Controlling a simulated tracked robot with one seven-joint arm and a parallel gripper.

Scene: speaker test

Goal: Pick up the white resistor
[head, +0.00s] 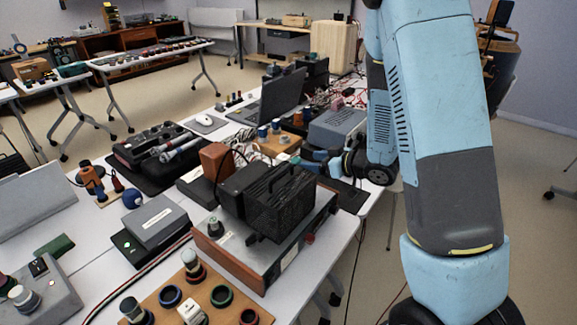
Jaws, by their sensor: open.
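A small white block (192,312), which may be the white resistor, is on the wooden board (168,300) at the bottom of the head view; it is too small to be sure. My gripper (310,162) is near the middle of the picture, pointing left, behind the black ribbed box and far from the white block. It is open, and I see nothing between its fingers, though they are small and partly hidden.
A black ribbed box (283,203) sits on a wood-sided unit (235,258) between the board and my gripper. A grey box (337,127), an open laptop (270,98) and loose wires crowd the table. Black cases (153,150) and a small grey device (153,222) stand left.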

